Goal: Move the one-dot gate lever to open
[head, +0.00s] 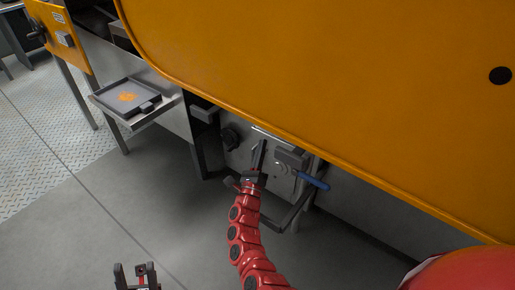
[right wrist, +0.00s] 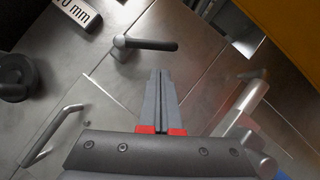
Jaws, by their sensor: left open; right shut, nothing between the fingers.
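My right gripper (head: 261,150) is shut and empty in front of the grey machine panel under the orange cover. In the right wrist view its closed fingers (right wrist: 160,75) point at a dark lever handle (right wrist: 150,44) on a round pivot, with a small gap visible in the picture between tips and handle. A lever with a blue grip (head: 313,180) is to the right of the right gripper in the head view. No one-dot mark is readable, so I cannot tell which lever bears it. My left gripper (head: 135,270) is open and empty at the bottom edge, far from the panel.
The large orange cover (head: 330,70) overhangs the panel and hides its upper part. A black knob (head: 230,138) is left of the right gripper. A grey tray (head: 112,100) with orange pulp sticks out at left. A bent metal handle (right wrist: 48,135) is at left in the wrist view. The floor (head: 110,215) is clear.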

